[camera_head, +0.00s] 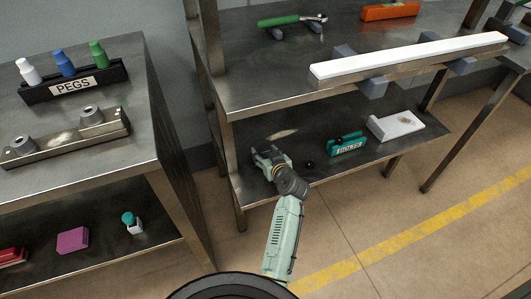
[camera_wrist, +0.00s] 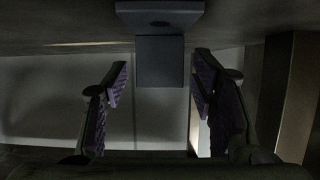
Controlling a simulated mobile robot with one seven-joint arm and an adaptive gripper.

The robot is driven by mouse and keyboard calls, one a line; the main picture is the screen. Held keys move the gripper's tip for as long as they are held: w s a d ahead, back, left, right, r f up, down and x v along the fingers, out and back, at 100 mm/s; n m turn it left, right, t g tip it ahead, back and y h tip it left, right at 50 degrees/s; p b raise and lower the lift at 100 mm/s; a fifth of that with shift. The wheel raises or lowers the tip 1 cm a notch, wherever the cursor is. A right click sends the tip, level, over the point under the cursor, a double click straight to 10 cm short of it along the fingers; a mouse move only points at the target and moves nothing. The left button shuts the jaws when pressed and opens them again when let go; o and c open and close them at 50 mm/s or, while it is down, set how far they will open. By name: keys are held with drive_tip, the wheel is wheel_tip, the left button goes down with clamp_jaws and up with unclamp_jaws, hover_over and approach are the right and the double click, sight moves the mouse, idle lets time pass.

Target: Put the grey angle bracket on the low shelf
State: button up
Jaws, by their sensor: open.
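The grey angle bracket (camera_wrist: 159,60) shows at the top centre of the wrist view, with a holed flange and a square plate. My gripper (camera_wrist: 160,85) is open, with one purple-padded finger on each side of the plate and a visible gap on both sides. In the head view my gripper (camera_head: 266,157) is at the left part of the low shelf (camera_head: 330,172) of the right bench. The bracket cannot be told apart from the fingers there. The flange seems to be against the shelf surface, but contact is not clear.
A black ball (camera_head: 310,165), a teal BOLTS holder (camera_head: 347,146) and a pale block (camera_head: 396,125) are to the right on the low shelf. A long white bar (camera_head: 410,56) and green-handled tool (camera_head: 280,20) are above. A bench leg (camera_head: 238,175) stands close left.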

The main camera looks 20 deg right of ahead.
drive_tip(key=shift+r, duration=0.25)
drive_tip(key=shift+s, duration=0.4)
drive_tip(key=b+v, duration=0.1)
drive_tip(key=v, duration=0.8)
drive_tip(key=shift+s+d+r+b, duration=0.1)
drive_tip(key=shift+s+r+b, duration=0.05)
drive_tip(key=shift+s+b, duration=0.2)
drive_tip(key=shift+s+r, duration=0.35)
drive_tip(key=shift+s, duration=0.3)
